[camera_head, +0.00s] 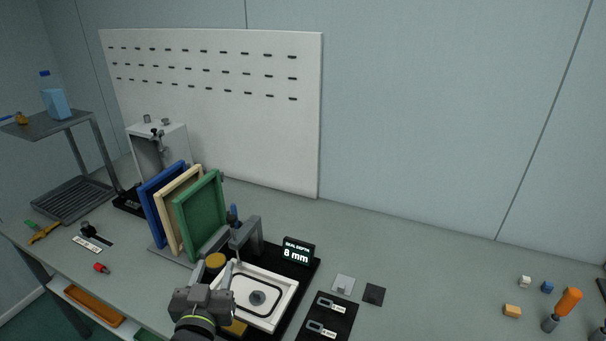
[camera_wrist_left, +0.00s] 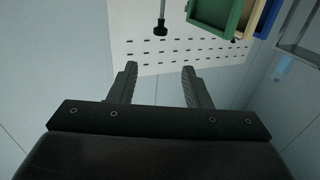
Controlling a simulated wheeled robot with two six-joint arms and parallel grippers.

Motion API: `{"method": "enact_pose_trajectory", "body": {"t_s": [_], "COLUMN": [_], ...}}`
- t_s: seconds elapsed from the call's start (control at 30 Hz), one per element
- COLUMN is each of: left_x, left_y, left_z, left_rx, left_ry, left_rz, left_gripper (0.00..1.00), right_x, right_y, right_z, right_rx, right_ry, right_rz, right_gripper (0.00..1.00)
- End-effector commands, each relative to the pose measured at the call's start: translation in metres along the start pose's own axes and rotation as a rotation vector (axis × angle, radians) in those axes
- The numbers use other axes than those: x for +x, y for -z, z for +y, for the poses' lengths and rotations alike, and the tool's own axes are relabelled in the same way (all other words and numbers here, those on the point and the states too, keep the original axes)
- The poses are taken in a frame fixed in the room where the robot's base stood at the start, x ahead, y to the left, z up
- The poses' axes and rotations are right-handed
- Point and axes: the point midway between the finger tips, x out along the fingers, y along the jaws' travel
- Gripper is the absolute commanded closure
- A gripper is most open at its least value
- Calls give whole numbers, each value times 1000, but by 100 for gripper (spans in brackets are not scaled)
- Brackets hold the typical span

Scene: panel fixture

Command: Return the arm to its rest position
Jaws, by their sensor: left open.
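My left gripper (camera_head: 222,277) is at the bottom centre of the head view, in front of the white framed panel fixture (camera_head: 289,285). In the left wrist view its two fingers (camera_wrist_left: 159,72) stand apart with nothing between them. The gripper hides part of the fixture's left side; whether it touches the fixture I cannot tell. My right gripper is not in view.
Blue, cream and green frames (camera_head: 205,215) stand in a rack behind the gripper. A clamp arm (camera_head: 248,236) rises over the fixture beside a "SEAL DEPTH 8 mm" display (camera_head: 297,251). A grey shelf (camera_head: 50,125) stands left. The table right of centre is mostly clear.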

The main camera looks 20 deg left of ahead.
Motion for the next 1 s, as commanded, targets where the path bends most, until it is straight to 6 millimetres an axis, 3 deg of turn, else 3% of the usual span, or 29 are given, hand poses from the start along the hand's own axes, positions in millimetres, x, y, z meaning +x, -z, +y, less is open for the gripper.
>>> {"method": "enact_pose_trajectory", "body": {"t_s": [0.13,0.27,0.37,0.6,0.93,1.0], "left_x": [-2,-16,-38,-116,-216,-206], "left_y": [-5,-26,-54,-115,-146,-166], "left_z": [-3,-18,-32,-46,-42,-42], "left_rx": [3,24,56,157,273,272], "left_ry": [12,60,99,66,-133,-129], "left_rz": [-26,-154,-330,-791,-1229,-1233], "left_gripper": [56,56,56,56,56,56], "right_x": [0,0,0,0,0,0], "right_y": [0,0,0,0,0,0], "right_z": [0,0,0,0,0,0], "right_rx": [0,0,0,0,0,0], "right_ry": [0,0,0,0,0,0], "right_rz": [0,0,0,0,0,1], "right_gripper": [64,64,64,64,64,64]}}
